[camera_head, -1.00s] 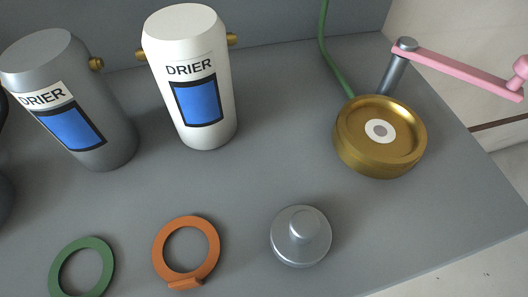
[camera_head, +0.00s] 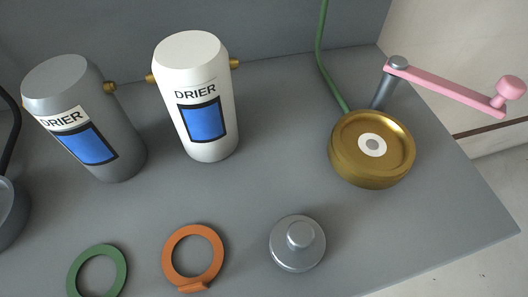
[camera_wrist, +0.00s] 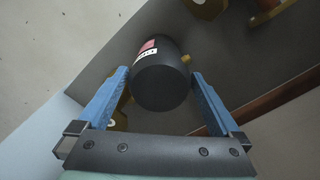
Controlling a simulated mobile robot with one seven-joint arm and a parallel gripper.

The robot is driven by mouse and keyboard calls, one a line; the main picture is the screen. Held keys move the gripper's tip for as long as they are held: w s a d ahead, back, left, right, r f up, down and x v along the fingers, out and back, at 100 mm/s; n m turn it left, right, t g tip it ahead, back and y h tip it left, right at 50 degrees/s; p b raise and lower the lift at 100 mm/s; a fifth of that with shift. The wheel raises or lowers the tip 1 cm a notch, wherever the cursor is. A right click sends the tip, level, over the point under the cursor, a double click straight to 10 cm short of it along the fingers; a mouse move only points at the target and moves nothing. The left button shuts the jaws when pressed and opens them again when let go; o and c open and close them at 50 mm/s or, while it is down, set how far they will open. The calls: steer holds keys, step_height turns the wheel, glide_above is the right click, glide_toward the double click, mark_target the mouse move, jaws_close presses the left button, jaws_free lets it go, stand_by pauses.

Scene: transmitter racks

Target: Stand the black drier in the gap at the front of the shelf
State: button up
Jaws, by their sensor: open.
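The black drier (camera_wrist: 163,88) shows in the wrist view as a dark cylinder with a red and white label and a small brass fitting on its right side. My gripper (camera_wrist: 160,73) is open, with one blue finger on each side of the drier. I cannot tell whether the fingers touch it. The head view shows neither my gripper nor a drier that is clearly the black one. There, a grey drier (camera_head: 85,120) and a white drier (camera_head: 196,97) stand on the grey shelf (camera_head: 400,225). I cannot tell which space is the gap.
A green ring (camera_head: 121,270), an orange ring (camera_head: 214,255) and a silver knobbed weight (camera_head: 297,245) lie along the shelf front. A dark round object (camera_head: 8,215) is cut off at the left edge.

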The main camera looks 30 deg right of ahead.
step_height(320, 180, up, 7)
steer(key=shift+f+p, duration=0.1)
steer(key=shift+p, duration=1)
steer(key=shift+s, duration=0.1)
